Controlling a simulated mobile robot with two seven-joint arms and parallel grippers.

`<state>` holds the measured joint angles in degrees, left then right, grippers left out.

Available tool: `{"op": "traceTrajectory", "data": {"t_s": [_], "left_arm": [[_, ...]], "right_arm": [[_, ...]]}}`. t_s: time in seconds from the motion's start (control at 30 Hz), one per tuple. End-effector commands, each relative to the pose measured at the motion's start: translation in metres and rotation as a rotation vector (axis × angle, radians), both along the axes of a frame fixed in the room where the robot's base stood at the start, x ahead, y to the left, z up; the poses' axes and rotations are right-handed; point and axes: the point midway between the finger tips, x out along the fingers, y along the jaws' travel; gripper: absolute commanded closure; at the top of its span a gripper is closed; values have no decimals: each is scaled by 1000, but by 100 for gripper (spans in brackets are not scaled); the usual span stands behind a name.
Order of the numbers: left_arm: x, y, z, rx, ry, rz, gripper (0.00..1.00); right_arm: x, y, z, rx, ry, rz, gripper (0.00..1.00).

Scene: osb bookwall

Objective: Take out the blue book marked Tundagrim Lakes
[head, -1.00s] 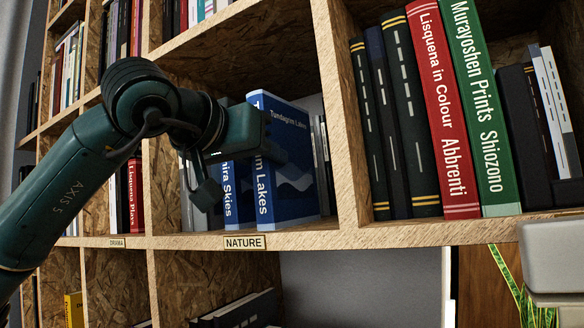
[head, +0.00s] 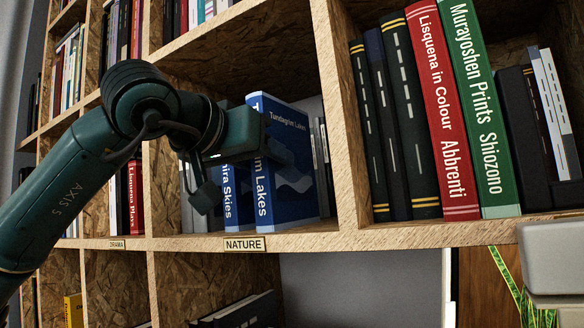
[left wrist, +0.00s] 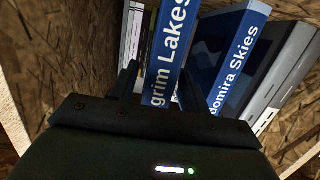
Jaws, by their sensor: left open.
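The blue Tundagrim Lakes book (head: 292,185) stands upright in the compartment labelled NATURE, its front cover and part of its spine showing in the head view. My left gripper (head: 262,140) is in front of its spine. In the left wrist view the book's spine (left wrist: 168,60) lies between the two open fingers of my left gripper (left wrist: 157,85), one finger on each side. I cannot tell whether the fingers touch it. A second blue book, ending in "Skies" (head: 230,198), stands beside it on the left; it also shows in the left wrist view (left wrist: 232,50).
The NATURE label (head: 245,243) is on the shelf edge below. A wooden upright (head: 340,120) separates this compartment from one holding a red book (head: 440,110), a green book (head: 482,110) and several dark books. Grey books (left wrist: 285,75) stand beyond the Skies book.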

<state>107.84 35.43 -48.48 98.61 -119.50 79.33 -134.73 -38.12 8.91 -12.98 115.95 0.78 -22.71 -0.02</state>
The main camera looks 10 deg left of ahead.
Motion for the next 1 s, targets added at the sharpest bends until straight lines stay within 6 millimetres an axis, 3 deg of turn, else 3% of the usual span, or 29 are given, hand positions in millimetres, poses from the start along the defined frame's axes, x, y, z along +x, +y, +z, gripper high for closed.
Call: {"op": "traceTrajectory", "data": {"t_s": [0.77,1.0], "left_arm": [[19,-7,1,-1,-3,-1,53],[18,-7,1,-1,-3,-1,72]], "right_arm": [[2,2,13,6,-2,-5,0],[4,2,15,6,-10,-4,0]]}}
